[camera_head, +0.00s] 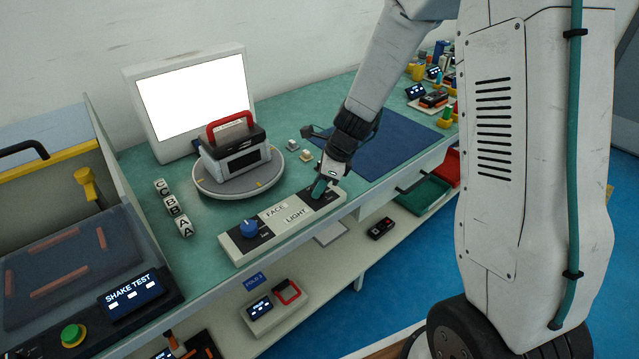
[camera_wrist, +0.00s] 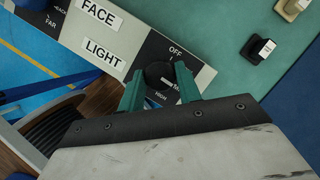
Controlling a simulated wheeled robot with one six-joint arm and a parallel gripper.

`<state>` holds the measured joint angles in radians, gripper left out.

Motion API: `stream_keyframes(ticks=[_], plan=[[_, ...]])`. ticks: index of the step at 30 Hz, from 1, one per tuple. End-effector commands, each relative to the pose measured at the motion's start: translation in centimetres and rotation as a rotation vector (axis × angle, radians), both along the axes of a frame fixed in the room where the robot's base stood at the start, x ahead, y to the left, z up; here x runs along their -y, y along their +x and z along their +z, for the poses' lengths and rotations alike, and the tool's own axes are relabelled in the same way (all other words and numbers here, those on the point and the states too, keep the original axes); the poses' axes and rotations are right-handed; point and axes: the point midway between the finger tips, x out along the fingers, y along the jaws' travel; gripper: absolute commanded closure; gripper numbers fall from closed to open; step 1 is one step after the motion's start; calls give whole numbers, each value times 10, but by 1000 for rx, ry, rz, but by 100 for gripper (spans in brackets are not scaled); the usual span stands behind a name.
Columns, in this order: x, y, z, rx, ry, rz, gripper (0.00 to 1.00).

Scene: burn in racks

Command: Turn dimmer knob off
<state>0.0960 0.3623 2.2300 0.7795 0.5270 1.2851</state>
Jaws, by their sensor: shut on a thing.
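The dimmer knob (camera_wrist: 158,77) is a dark round knob on the right end of the white control panel (camera_head: 285,222). In the wrist view it sits on a black plate with the words OFF and HIGH around it. My gripper (camera_wrist: 158,82) has its green fingers closed on both sides of the knob. In the head view my gripper (camera_head: 320,188) is over the right end of the panel and hides the knob. The panel carries FACE and LIGHT labels. A blue knob (camera_head: 249,228) is on its left end.
Behind the panel, a grey device with a red handle (camera_head: 232,142) stands on a round turntable (camera_head: 212,187) before a bright white screen (camera_head: 190,98). Letter cubes (camera_head: 173,209) lie left of it. A dark blue mat (camera_head: 385,140) lies at the right. Small blocks (camera_head: 306,155) sit behind my gripper.

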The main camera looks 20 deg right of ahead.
Motion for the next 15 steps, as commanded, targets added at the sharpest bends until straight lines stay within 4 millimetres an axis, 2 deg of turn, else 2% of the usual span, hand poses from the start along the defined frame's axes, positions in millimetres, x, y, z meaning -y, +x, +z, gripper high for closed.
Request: stream_keyframes(ticks=[15], plan=[[1, 3, 0, 0, 1, 475, 89]])
